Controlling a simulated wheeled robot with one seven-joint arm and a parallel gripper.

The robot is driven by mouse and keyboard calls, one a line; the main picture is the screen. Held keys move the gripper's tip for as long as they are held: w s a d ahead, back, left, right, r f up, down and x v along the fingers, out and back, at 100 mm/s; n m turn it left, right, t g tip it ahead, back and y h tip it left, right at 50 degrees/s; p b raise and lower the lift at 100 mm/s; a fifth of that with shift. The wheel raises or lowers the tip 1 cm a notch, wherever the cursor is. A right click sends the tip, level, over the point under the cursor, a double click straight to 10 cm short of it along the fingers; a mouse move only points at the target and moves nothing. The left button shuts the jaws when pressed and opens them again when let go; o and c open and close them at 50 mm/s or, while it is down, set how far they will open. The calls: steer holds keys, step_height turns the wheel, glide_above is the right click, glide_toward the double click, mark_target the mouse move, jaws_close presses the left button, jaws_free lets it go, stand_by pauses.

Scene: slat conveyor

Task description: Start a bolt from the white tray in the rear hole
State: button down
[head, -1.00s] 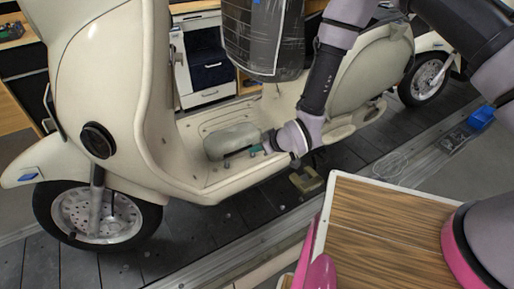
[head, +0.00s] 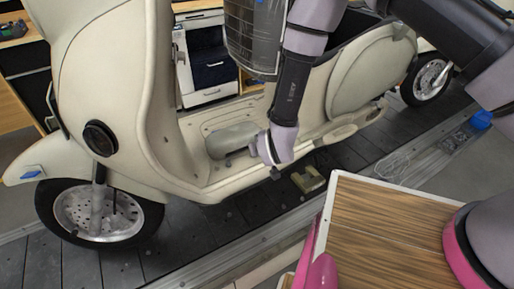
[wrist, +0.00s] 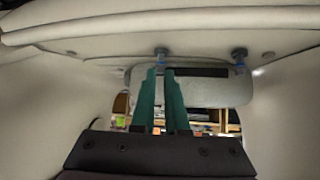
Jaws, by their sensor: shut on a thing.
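My gripper (wrist: 160,70) shows in the wrist view as two green fingers with their tips close together. They are shut on a small grey and blue bolt (wrist: 160,55), which stands at the pale scooter panel (wrist: 120,40). How far it sits in a hole is hidden. A similar bolt (wrist: 239,57) stands at the panel to the right, apart from the fingers. In the head view my wrist is beside the cream scooter's (head: 130,90) footboard, at the right end of a grey pad (head: 232,140); the fingertips are hidden there. I cannot make out the white tray.
The scooter stands on a dark slat conveyor (head: 120,262). A small beige block (head: 308,180) lies near the footboard. A clear tray (head: 392,165) and a blue container (head: 480,120) are at right. A wood-topped surface with a white rim (head: 333,195) is in front.

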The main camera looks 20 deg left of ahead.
steer(key=shift+m+h, duration=0.3)
steer(key=shift+s+a+m+t+h, duration=0.25)
steer(key=shift+m+t+h, duration=0.3)
steer(key=shift+m, duration=0.35)
steer(key=shift+w+m+h, duration=0.15)
steer(key=shift+m+h, duration=0.4)
steer(key=shift+m, duration=0.05)
steer(key=c, duration=0.8)
jaws_free()
steer(key=shift+c, duration=0.2)
steer(key=shift+r, duration=0.1)
steer(key=v, duration=1)
steer(key=shift+s, duration=0.35)
